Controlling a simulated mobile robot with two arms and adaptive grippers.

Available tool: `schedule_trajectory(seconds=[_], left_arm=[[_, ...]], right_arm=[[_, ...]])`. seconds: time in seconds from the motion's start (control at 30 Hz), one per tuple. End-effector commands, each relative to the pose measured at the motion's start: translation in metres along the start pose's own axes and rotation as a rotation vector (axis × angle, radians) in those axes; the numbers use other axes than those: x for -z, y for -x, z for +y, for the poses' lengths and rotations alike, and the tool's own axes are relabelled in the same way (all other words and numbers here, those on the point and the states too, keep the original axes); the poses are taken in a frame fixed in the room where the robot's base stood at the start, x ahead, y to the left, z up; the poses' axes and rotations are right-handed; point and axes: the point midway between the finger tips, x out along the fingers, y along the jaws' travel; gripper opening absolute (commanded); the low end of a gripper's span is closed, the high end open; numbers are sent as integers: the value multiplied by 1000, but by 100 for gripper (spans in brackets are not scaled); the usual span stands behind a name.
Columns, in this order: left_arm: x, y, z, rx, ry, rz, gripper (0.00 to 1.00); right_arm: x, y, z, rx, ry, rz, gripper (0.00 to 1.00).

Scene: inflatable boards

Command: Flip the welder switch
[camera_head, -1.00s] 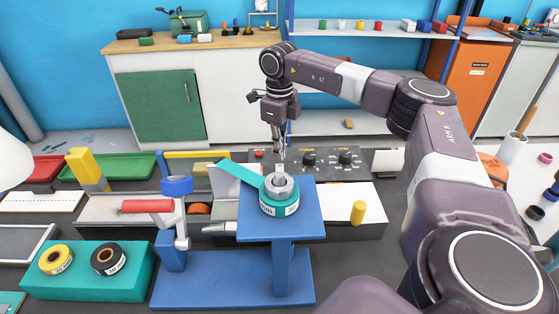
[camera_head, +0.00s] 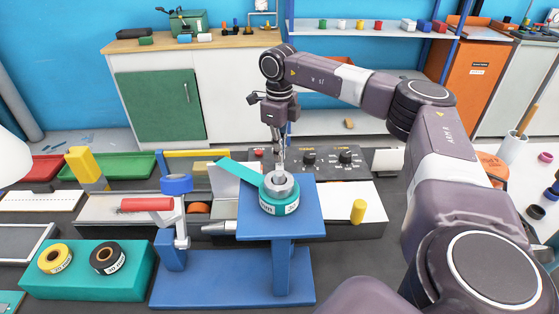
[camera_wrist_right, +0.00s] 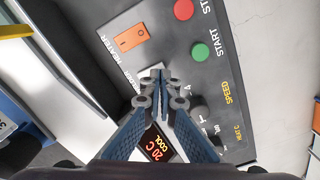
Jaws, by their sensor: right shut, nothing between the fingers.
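The orange rocker switch (camera_wrist_right: 131,39) sits on a white plate on the dark control panel (camera_wrist_right: 185,65) in the right wrist view, beside lettering that ends in "HEATER". My right gripper (camera_wrist_right: 158,78) is shut and empty, its tips over the panel just below the switch in the picture and apart from it in view. In the head view my right gripper (camera_head: 280,160) points down at the panel behind the tape roll (camera_head: 280,193). The switch is hidden there. My left gripper is not in view.
A red button (camera_wrist_right: 183,9), a green start button (camera_wrist_right: 200,52) and a lit red display (camera_wrist_right: 156,145) are close to the gripper. The blue stand (camera_head: 282,222) with the tape roll stands in front.

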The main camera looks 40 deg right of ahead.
Motion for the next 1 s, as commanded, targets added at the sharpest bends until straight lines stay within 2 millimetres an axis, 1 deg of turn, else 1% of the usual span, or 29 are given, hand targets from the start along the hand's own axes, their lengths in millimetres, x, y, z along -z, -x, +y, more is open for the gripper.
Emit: schedule_trajectory(seconds=[0.53, 1.0], left_arm=[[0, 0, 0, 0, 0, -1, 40], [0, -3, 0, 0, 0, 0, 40]], right_arm=[[0, 0, 0, 0, 0, 0, 0], [0, -7, 0, 0, 0, -1, 0]])
